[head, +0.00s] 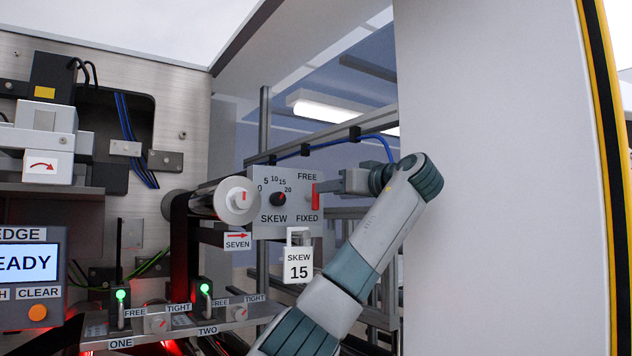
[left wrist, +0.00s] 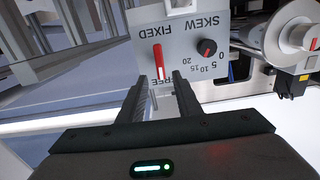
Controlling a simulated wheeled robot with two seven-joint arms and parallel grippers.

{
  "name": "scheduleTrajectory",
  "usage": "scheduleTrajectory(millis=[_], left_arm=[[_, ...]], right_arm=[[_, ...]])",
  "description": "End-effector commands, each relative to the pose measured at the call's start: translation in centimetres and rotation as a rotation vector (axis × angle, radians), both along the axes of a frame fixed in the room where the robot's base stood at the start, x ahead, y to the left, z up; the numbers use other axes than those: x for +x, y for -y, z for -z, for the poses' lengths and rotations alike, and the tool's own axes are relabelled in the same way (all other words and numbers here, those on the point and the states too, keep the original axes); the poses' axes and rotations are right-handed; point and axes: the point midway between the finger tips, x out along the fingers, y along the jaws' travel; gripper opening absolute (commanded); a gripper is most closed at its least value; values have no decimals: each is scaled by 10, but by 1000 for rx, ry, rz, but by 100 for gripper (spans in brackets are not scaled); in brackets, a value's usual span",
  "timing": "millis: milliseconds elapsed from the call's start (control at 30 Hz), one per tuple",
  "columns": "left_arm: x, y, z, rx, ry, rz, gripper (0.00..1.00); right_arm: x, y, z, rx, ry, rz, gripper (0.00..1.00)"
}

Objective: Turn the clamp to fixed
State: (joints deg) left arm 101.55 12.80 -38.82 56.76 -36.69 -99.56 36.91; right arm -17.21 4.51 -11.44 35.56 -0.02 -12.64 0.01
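The clamp is a red lever (head: 315,197) on the right side of a grey panel (head: 262,222), between the label FREE above and FIXED below. It stands about upright. My left gripper (head: 322,186) reaches in from the right, at the lever's upper, FREE end. In the left wrist view the panel is upside down, and the red lever (left wrist: 158,62) lies just beyond and between the fingertips of my left gripper (left wrist: 160,78). The fingers are apart, with a gap on both sides of the lever; contact is not visible. They partly hide the FREE label. My right gripper is not in view.
A SKEW knob (head: 278,199) sits left of the lever on the same panel. A tag reading SKEW 15 (head: 298,266) hangs below it. A roller (head: 237,200) stands close on the left. A large pale wall panel (head: 490,180) fills the right side.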

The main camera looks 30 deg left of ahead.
Motion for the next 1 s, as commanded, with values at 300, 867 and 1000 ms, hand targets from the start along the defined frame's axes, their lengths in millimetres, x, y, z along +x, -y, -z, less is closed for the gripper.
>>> scheduleTrajectory(millis=[300, 867, 1000], left_arm=[[19, -49, -4, 0, -1, -3, 31], [28, -69, 0, -1, 0, -1, 31], [28, -69, 0, -1, 0, -1, 10]], right_arm=[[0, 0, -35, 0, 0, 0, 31], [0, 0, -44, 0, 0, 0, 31], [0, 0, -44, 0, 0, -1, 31]])
